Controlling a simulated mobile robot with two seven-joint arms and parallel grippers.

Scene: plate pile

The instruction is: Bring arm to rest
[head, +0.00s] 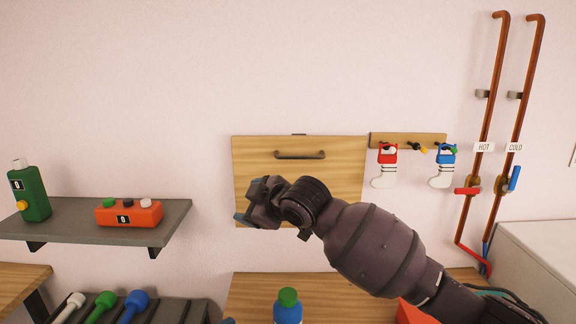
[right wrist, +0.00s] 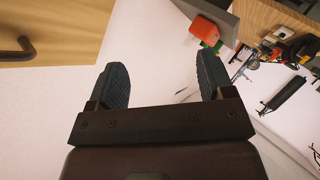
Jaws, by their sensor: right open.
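My right arm reaches in from the lower right of the head view. Its gripper (head: 250,203) is in front of the wooden panel with a dark handle (head: 300,155). In the right wrist view the two dark ribbed fingers of the gripper (right wrist: 162,85) stand wide apart with nothing between them. I cannot tell how far the fingers are from the panel. My left gripper does not show in either view.
A grey shelf (head: 90,232) at left holds a green bottle (head: 33,195) and an orange box (head: 140,213). A blue bottle (head: 287,312) stands on the wooden counter (head: 250,295) below the arm. Copper pipes (head: 492,85) run down the right wall.

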